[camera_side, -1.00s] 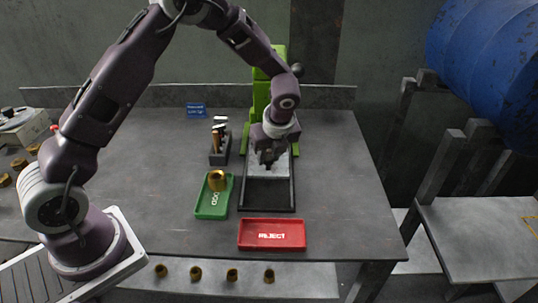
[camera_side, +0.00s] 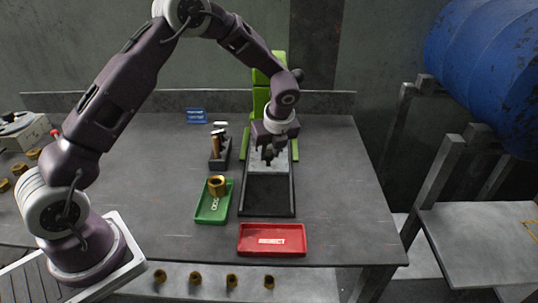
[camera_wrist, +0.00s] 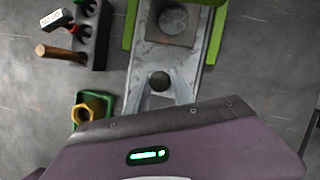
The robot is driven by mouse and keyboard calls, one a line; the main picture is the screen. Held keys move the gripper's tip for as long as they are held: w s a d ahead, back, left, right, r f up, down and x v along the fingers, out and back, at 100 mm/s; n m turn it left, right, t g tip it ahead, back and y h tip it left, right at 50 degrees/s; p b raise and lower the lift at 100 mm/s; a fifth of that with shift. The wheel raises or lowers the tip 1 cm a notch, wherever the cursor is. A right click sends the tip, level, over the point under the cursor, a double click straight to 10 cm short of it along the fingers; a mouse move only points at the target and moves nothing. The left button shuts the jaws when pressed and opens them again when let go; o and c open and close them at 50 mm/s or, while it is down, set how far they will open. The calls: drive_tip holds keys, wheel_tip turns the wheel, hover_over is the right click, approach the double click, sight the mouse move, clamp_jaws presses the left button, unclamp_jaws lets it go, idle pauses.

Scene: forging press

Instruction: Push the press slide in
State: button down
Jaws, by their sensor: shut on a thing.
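The press slide (camera_side: 281,171) is a light grey plate in the dark frame of the green press (camera_side: 279,62). In the side view the front of the dark frame (camera_side: 266,212) is empty.
A green tray (camera_side: 208,217) holding a brass bushing (camera_side: 217,185) stands left of the press frame. A red reject tray (camera_side: 271,254) lies in front. A dark holder (camera_side: 219,160) with tools stands behind the green tray. The table's right part is clear.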

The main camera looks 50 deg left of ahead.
drive_tip(key=shift+w+a, duration=0.2)
drive_tip(key=c, duration=1.1)
unclamp_jaws()
drive_tip(key=v, duration=0.7)
drive_tip(key=shift+d, duration=0.1)
